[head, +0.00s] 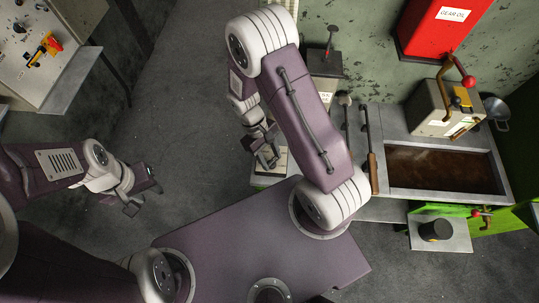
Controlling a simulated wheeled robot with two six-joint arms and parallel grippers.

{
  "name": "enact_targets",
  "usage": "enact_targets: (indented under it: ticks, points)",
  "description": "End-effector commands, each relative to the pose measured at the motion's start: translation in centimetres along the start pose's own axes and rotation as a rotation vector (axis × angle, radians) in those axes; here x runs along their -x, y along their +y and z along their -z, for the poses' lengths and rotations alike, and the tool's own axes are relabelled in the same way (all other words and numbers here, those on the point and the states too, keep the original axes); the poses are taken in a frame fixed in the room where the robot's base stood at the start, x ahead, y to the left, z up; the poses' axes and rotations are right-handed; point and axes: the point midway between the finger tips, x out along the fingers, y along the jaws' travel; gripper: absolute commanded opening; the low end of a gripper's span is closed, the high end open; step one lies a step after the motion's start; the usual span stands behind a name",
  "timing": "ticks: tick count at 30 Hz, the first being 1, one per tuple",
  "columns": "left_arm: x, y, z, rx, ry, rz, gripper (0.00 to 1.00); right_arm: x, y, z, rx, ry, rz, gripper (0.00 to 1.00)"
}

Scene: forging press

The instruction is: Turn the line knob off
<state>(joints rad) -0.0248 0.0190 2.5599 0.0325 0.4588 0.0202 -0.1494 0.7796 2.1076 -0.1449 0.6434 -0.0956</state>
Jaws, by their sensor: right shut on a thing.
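A grey control panel (40,78) at the top left carries a black knob (19,28) and a red-and-yellow handle (45,48). I cannot read its labels or tell which control is the line knob. My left gripper (146,197) is open and empty over the floor, below and right of the panel, apart from it. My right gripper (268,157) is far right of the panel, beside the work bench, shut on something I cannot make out. My own arm hides part of the area around it.
A bench tray of brown material (440,172) stands at the right, with a beige box (440,108) behind it and a red gear oil container (437,30) above. A black cylinder (436,230) is on a plate below. Grey floor (180,90) is clear between panel and bench.

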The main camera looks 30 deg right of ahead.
Motion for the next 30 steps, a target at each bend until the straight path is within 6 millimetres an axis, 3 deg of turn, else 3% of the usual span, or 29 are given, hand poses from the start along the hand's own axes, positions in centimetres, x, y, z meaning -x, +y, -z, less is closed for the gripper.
enact_targets:
  ticks: [18, 30]
  points:
    - [1.9, 0.0, 0.2, 0.0, 0.0, 0.0, 0.36, 0.1, 0.3, -0.3, -0.533, -0.002, 0.221, 0.03]
    - [2.2, 0.0, 0.2, 0.0, 0.0, 0.0, 0.36, 0.0, 0.4, -0.4, -0.779, 0.0, 0.323, 0.03]
